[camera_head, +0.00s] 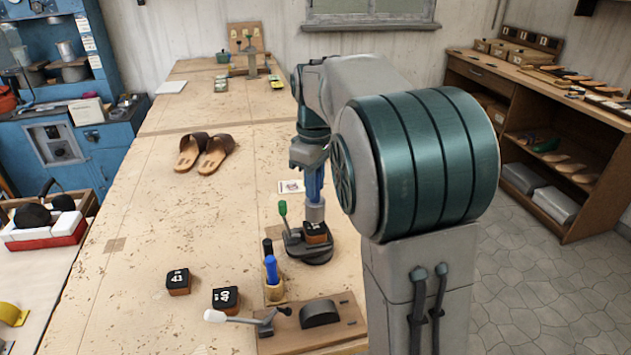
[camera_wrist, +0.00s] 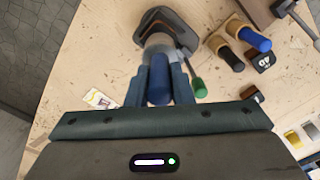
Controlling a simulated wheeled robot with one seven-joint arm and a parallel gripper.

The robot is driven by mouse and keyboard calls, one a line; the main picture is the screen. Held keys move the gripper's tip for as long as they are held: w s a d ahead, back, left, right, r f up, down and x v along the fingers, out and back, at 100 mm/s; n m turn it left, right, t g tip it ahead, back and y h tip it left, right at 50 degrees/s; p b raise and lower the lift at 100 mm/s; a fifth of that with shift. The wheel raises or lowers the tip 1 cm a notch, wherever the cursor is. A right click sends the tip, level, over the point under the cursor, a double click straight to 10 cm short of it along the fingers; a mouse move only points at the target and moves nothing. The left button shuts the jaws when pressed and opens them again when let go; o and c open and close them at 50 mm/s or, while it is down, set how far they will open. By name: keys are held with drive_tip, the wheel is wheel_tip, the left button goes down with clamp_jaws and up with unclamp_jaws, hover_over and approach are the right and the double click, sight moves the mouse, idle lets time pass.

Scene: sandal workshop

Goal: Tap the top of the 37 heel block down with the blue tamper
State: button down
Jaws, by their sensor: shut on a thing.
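My gripper (camera_head: 313,190) is shut on the blue tamper (camera_wrist: 158,88), which points downward with its pale grey head below the fingers. The head (camera_head: 314,211) is right over a dark block with an orange-brown base (camera_head: 317,233), taken to be the 37 heel block. The block sits in a round dark grey fixture (camera_head: 305,250) with a green-knobbed lever (camera_head: 283,210). The tamper covers part of the block's top, so I cannot read its number or tell whether head and block touch.
Blocks 43 (camera_head: 178,282) and 40 (camera_head: 226,299) lie at the front left. A wooden stand (camera_head: 274,290) holds a blue-handled and a black-handled tool beside the fixture. A board with a white-handled lever (camera_head: 310,325) lies in front. Brown sandals (camera_head: 204,152) lie farther back; the bench's left side is mostly clear.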

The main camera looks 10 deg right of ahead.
wheel_tip(320, 180, down, 3)
drive_tip(key=shift+r+b, duration=0.1)
drive_tip(key=shift+b, duration=0.8)
drive_tip(key=shift+r+p, duration=1.35)
drive_tip(key=shift+r, duration=0.15)
drive_tip(key=shift+r, duration=0.1)
wheel_tip(320, 180, up, 4)
drive_tip(key=p, duration=0.3)
drive_tip(key=shift+p, duration=0.35)
drive_tip(key=shift+d, duration=0.1)
